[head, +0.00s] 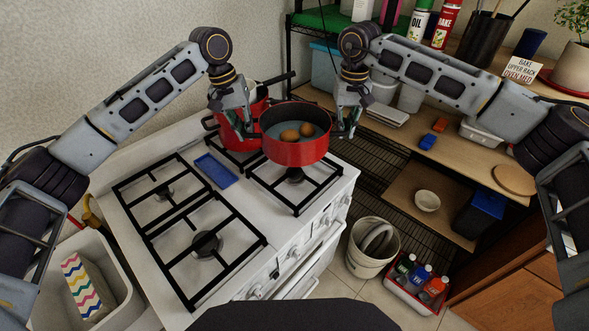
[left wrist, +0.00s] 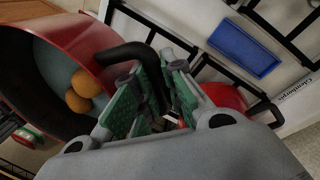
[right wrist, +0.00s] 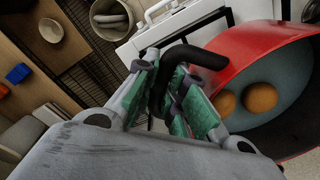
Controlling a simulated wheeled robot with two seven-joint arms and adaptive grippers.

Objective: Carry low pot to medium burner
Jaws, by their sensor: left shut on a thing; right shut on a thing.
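The low pot (head: 297,155) is red with a blue-grey inside and black side handles. It holds round brown things (head: 290,135) in its bottom. It hangs level above the right part of the stove (head: 140,262), over a burner (head: 294,175) whose grate shows beneath it. My left gripper (head: 246,137) is shut on the pot's left handle, which also shows in the left wrist view (left wrist: 130,52). My right gripper (head: 341,132) is shut on the opposite handle, seen in the right wrist view (right wrist: 190,58). The pot's underside is hidden.
A taller red pot (head: 226,118) stands on the back burner, close behind my left gripper. A blue rectangular item (head: 215,171) lies between the grates. Left burners (head: 207,242) are bare. A shelf unit (head: 440,140) stands right, a bin (head: 371,246) in front.

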